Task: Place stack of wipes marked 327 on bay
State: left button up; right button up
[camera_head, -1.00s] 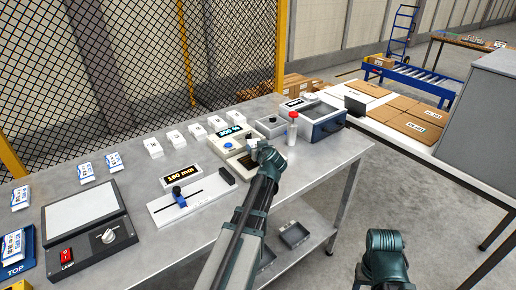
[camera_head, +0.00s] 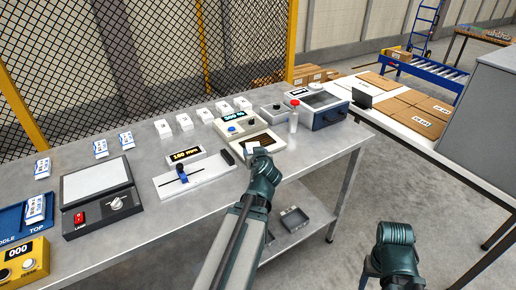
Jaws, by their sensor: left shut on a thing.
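My left gripper (camera_head: 258,158) is shut on a small white block (camera_head: 257,151), which looks like a stack of wipes. It is over the front of a beige device with a dark slatted panel. I cannot read a number on the held block. A row of several white blocks (camera_head: 184,121) stands at the back of the bench. Several blue-and-white packets (camera_head: 100,148) lie to the left, their marks too small to read. A blue tray (camera_head: 12,222) lettered TOP is at the left edge, with one packet on it. I cannot tell which place is the bay.
A lamp box (camera_head: 96,185) and a sliding gauge reading 160 mm (camera_head: 187,156) stand on the bench (camera_head: 150,238). A yellow counter (camera_head: 22,262) sits at lower left.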

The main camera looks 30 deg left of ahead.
pick_arm(q)
jog(key=shift+s+d, duration=0.1)
jog(key=shift+s, duration=0.1)
jog(key=shift+r+p, duration=0.85)
jog(key=shift+r, duration=0.05)
jog(key=shift+f, duration=0.1)
pick_arm(e)
jog(key=shift+d+r, duration=0.1)
jog(key=shift+r, duration=0.7)
jog(key=shift+c, duration=0.8)
pick_arm(q)
jog(key=shift+s, duration=0.1)
pick_arm(e)
jog(key=shift+s, duration=0.1)
